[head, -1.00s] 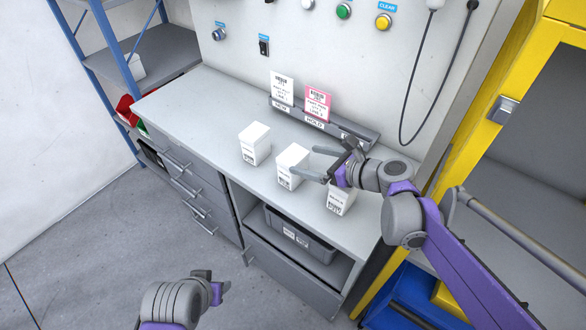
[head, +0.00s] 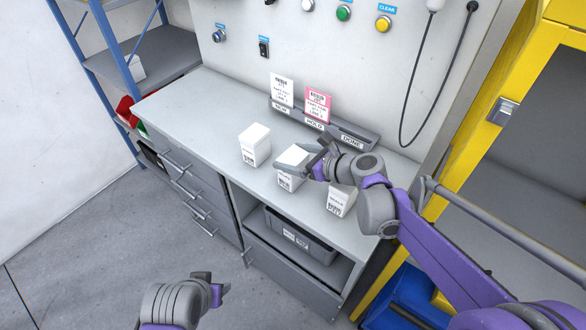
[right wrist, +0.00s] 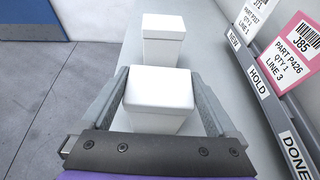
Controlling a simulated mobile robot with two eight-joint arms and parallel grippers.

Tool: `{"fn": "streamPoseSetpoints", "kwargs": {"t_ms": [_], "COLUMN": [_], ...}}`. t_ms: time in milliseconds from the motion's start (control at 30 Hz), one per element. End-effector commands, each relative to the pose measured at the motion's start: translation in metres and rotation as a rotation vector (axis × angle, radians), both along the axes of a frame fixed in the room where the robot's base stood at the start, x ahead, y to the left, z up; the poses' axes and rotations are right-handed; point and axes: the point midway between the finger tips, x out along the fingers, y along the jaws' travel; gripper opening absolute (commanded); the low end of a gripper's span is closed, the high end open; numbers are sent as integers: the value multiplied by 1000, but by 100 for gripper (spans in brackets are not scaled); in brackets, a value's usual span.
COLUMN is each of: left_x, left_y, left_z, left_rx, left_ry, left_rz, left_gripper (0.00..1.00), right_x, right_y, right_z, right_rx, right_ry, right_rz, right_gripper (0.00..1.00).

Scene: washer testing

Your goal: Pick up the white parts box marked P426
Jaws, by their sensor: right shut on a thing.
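Three white parts boxes stand in a row on the grey counter: a left one (head: 254,148), a middle one (head: 287,182) and a right one (head: 339,202). Their labels are too small to read. My right gripper (head: 297,159) is shut on the middle box, with a finger along each side near its top. The right wrist view shows this box (right wrist: 160,92) between the fingers, with the left box (right wrist: 164,42) beyond. I cannot tell whether the held box touches the counter. My left gripper (head: 217,289) is low in the head view, away from the counter; its jaws are unclear.
A card rack (head: 325,126) marked NEW, HOLD and DONE stands behind the boxes. Its pink card (right wrist: 300,52) reads part P426; a white card (head: 282,90) is beside it. The counter's left part (head: 195,98) is clear. A yellow frame (head: 470,130) stands right.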

Motion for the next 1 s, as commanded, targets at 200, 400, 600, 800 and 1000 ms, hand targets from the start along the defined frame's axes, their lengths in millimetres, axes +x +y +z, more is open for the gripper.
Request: {"fn": "streamPoseSetpoints", "kwargs": {"t_ms": [200,400,600,800,1000], "left_x": [0,0,1,1,2], "left_y": [0,0,0,0,0], "left_z": [0,1,6,10,12], "left_rx": [0,0,0,0,0], "left_ry": [0,0,-2,-3,-4], "left_rz": [0,0,0,0,0], "left_gripper": [50,50,50,50,50], "right_x": [0,0,0,0,0], "right_y": [0,0,0,0,0], "right_z": [0,6,41,79,99], "right_rx": [0,0,1,1,0], "right_ry": [0,0,-1,-1,0], "right_rz": [0,0,0,0,0], "right_gripper": [26,26,26,26,26]}}
